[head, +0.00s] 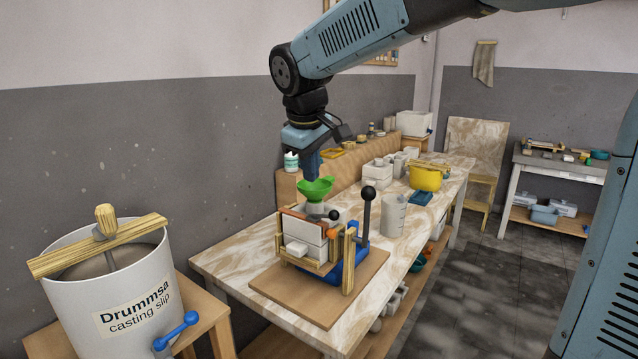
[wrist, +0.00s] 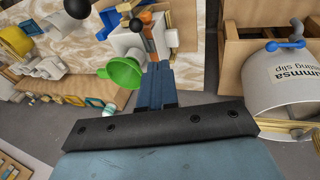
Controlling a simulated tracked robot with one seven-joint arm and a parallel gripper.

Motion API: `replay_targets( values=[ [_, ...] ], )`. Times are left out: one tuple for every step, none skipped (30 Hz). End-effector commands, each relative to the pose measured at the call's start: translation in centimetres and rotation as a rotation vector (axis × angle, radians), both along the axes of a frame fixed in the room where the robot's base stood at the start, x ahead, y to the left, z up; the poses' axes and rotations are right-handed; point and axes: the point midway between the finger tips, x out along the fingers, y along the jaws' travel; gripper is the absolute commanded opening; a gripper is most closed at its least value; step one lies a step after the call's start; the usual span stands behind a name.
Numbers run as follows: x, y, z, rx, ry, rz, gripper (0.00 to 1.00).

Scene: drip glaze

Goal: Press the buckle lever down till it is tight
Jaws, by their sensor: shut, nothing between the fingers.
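A white plaster mould (head: 303,250) stands in a wooden frame with an orange strap (head: 294,213) along its top. A small black ball knob (head: 334,215), which looks like the end of the buckle lever, sits near the strap; the wrist view shows the knob (wrist: 136,25) too. The lever's exact angle is too small to tell. A green funnel (head: 316,187) stands on the mould and shows beside my fingers in the wrist view (wrist: 124,73). My gripper (head: 312,174) is shut and empty, pointing down by the funnel, apart from the knob.
A taller blue-based lever with a big black ball (head: 369,193) rises right of the mould. The mould stands on a wooden board (head: 345,305) on the bench. A slip bucket (head: 115,290) is at front left; a yellow pot (head: 425,179) stands further back.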

Motion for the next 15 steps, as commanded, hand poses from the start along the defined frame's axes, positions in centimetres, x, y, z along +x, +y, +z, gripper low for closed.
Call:
replay_targets(
  values=[
    [0.2, -0.1, -0.7, -0.002, 0.003, -0.002, 0.00],
    [0.3, -0.2, -1.1, -0.001, 0.004, -0.002, 0.00],
    [0.5, -0.2, -1.7, -0.001, 0.003, -0.002, 0.00],
    [0.7, -0.2, -2.2, -0.002, 0.003, -0.002, 0.00],
    [0.9, -0.3, -2.8, -0.003, 0.004, -0.002, 0.00],
    [1.1, -0.4, -3.5, -0.002, 0.005, -0.002, 0.00],
    [1.2, -0.4, -3.9, -0.003, 0.004, -0.002, 0.00],
    [1.4, -0.4, -4.4, -0.001, 0.003, -0.002, 0.00],
    [1.6, -0.5, -5.1, -0.002, 0.005, -0.002, 0.00],
    [1.8, -0.5, -5.6, -0.002, 0.005, -0.002, 0.00],
    [2.0, -0.5, -6.1, -0.001, 0.004, -0.002, 0.00],
    [2.2, -0.6, -6.8, -0.001, 0.004, -0.002, 0.00],
    [2.4, -0.6, -7.2, -0.001, 0.003, -0.003, 0.00],
    [2.5, -0.7, -7.7, -0.002, 0.003, -0.003, 0.00],
    [2.8, -0.7, -8.4, -0.001, 0.004, -0.002, 0.00]
  ],
)
